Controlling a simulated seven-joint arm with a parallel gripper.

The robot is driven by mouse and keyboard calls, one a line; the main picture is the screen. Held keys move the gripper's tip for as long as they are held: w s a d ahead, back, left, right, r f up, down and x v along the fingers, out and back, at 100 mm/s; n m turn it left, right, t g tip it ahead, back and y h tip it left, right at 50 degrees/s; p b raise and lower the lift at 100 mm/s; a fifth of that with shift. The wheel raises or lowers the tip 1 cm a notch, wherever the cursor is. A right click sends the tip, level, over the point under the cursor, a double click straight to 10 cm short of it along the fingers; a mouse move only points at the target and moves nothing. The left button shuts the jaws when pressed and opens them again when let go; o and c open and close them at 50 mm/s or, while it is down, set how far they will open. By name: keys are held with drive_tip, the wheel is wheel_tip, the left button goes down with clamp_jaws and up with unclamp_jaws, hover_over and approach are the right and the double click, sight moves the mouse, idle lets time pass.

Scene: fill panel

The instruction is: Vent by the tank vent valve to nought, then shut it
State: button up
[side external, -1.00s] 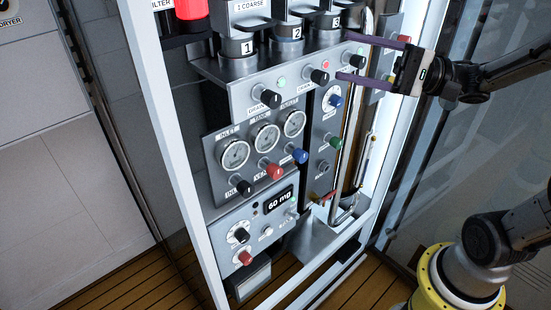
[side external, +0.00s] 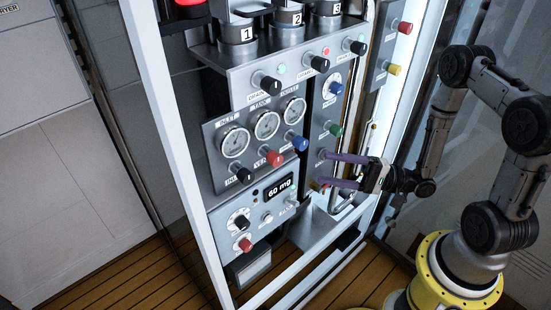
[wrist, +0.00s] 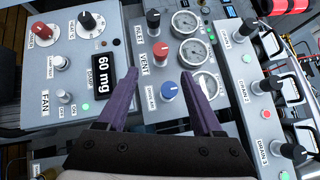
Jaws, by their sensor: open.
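The tank vent valve is the red knob (side external: 274,158) below the middle gauge on the gauge panel. It also shows in the wrist view (wrist: 160,50), with the label VENT beside it. The tank gauge (side external: 266,125) is the middle of three dials; its needle is too small to read. My gripper (side external: 318,168) is open and empty, in front of the cabinet, to the right of and lower than the red knob. In the wrist view its purple fingers (wrist: 159,74) point toward the panel, with the blue knob (wrist: 168,90) between them in the picture. The red knob lies beyond the tips, untouched.
A black knob (side external: 244,175) and a blue knob (side external: 299,143) flank the red one. Below is a panel with a display (side external: 279,190) reading 60 mg. A narrow panel with a green knob (side external: 335,130) stands to the right. Three drain knobs line the ledge above.

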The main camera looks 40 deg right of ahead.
sight(281, 160)
drive_tip(key=x, duration=1.3)
drive_tip(key=shift+w+a, duration=0.2)
drive_tip(key=shift+r, duration=0.1)
clamp_jaws()
